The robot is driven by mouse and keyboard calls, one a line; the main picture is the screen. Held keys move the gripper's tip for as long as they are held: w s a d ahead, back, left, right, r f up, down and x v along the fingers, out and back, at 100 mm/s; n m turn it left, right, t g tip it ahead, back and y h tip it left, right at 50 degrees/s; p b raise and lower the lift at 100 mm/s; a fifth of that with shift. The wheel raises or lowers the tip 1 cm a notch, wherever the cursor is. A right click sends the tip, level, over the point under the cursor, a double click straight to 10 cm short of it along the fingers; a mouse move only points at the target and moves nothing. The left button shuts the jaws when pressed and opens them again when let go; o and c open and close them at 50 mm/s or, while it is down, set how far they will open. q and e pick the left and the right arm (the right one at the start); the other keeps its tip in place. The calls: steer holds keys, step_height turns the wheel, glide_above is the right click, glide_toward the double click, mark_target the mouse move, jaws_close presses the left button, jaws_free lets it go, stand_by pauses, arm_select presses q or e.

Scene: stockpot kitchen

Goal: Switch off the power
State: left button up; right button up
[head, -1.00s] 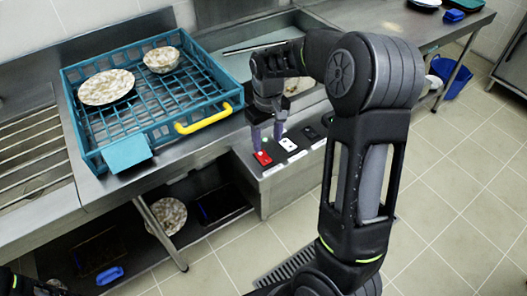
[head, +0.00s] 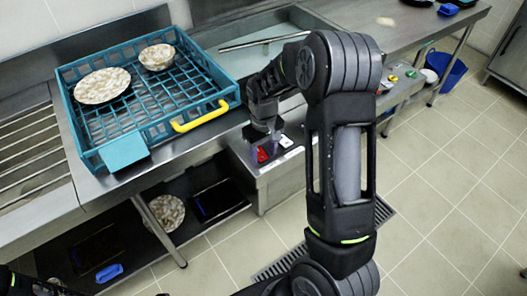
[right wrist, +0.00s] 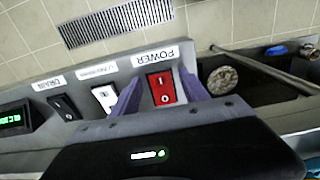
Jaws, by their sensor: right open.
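The red power switch (head: 263,155) sits on the sloped front panel below the counter. In the right wrist view it is a red rocker (right wrist: 166,88) marked I and O, with an upside-down POWER label (right wrist: 155,57) beside it. I cannot tell which side is pressed in. My right gripper (head: 266,147) is over the switch, pointing down. In the right wrist view its purple fingers (right wrist: 162,98) are apart, one on each side of the red switch, with nothing between them but the switch. Contact cannot be made out. My left gripper does not show clearly.
A white switch (right wrist: 104,98) lies close beside one finger, with a black DRAIN switch (right wrist: 65,107) and a green display (right wrist: 11,119) further along. A blue dish rack (head: 108,135) with dishes stands on the counter. The floor in front is open.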

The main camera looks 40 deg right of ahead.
steer(key=shift+c, duration=0.4)
jaws_close()
steer(key=shift+w+r+g+p, duration=0.2)
steer(key=shift+g+p, duration=0.3)
steer(key=shift+w+g+p, duration=0.2)
steer(key=shift+g+p, duration=0.1)
steer(key=shift+g, duration=0.7)
steer(key=shift+o, duration=0.4)
jaws_free()
